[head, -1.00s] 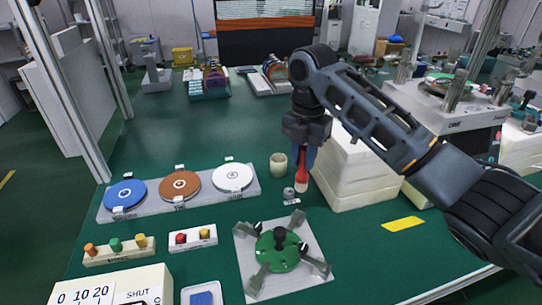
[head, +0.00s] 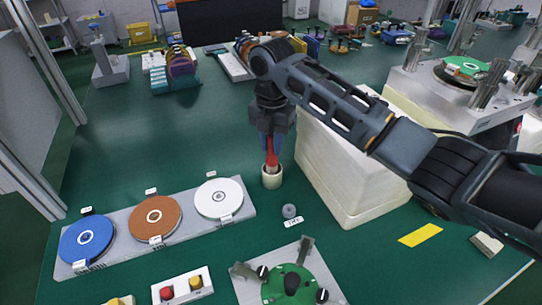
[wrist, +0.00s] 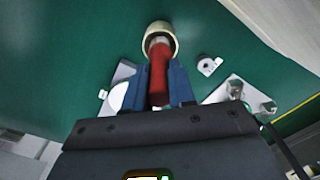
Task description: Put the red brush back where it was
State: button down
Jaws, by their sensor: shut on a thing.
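The red brush (head: 271,153) points downward in my gripper (head: 269,143), and its lower end is at the mouth of a cream cup (head: 272,180). In the wrist view the red brush (wrist: 158,78) lies between the blue fingers of my gripper (wrist: 160,84), with its far tip inside the rim of the cream cup (wrist: 150,32). My gripper is shut on the brush, above the cup. The cup's inside is mostly hidden by the brush, and I cannot tell how deep the tip reaches.
A small grey weight (head: 289,211) lies in front. A rack (head: 140,242) with blue, brown and white discs is at the left. A fixture with a green disc (head: 290,283) is in front.

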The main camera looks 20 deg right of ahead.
aim_at(272, 157)
jog(key=shift+f, duration=2.25)
jog(key=shift+f, duration=0.1)
jog(key=c, duration=0.9)
grip_release()
jog(key=shift+c, duration=0.2)
notch_tip(272, 157, up, 12)
jog(key=shift+r+b, duration=0.1)
jog(key=shift+b, duration=0.35)
